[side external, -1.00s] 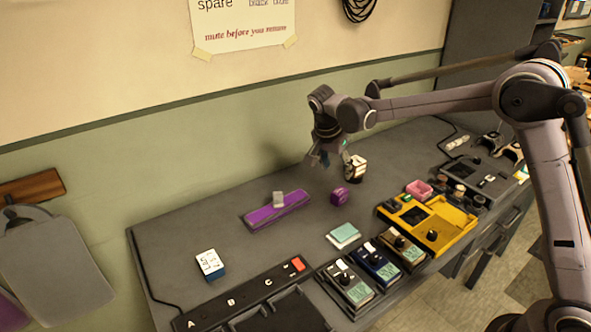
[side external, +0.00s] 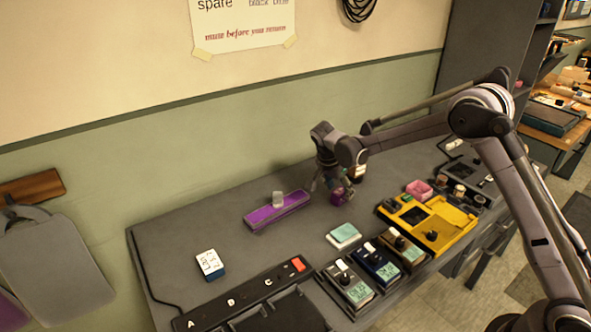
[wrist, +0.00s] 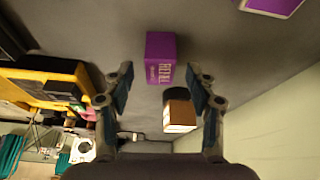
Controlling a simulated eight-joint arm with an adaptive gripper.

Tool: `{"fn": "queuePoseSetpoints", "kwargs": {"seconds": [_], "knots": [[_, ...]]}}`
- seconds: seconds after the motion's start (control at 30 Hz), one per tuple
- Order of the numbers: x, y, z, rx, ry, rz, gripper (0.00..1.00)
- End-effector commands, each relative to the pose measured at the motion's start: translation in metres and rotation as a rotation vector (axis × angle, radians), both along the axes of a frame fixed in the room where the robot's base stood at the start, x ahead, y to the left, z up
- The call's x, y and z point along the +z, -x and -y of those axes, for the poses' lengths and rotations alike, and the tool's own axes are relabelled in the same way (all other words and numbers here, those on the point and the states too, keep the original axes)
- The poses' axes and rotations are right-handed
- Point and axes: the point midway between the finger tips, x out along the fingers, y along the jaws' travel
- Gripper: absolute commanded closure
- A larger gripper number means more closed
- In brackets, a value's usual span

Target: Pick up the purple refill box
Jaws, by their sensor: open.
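The purple refill box (wrist: 160,58) is small and carries the word REFILL on one face in the wrist view. In the side view the box (side external: 338,200) stands on the grey bench, partly hidden by my gripper (side external: 334,185). In the wrist view my gripper (wrist: 160,80) is open, with one teal-padded finger to each side of the box's line. The box appears just ahead of the fingertips, roughly centred, with nothing between the pads. I cannot tell the exact height of the fingertips over it.
A dark container with a pale, brown-topped part (wrist: 180,116) stands close to the box. A long purple case (side external: 278,212) with a grey block on it lies to the left. A yellow unit (side external: 430,225) and several pedals stand to the right and front.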

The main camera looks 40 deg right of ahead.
Motion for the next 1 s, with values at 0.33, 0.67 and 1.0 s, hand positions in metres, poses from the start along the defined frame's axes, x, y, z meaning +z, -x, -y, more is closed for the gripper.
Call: {"fn": "queuePoseSetpoints", "kwargs": {"seconds": [0.33, 0.67, 1.0], "knots": [[-0.021, -0.002, 0.008, 0.0, 0.0, 0.001, 0.43], [-0.02, -0.001, 0.008, 0.0, 0.0, 0.001, 0.92], [-0.019, -0.001, 0.008, 0.0, 0.0, 0.0, 0.92]]}}
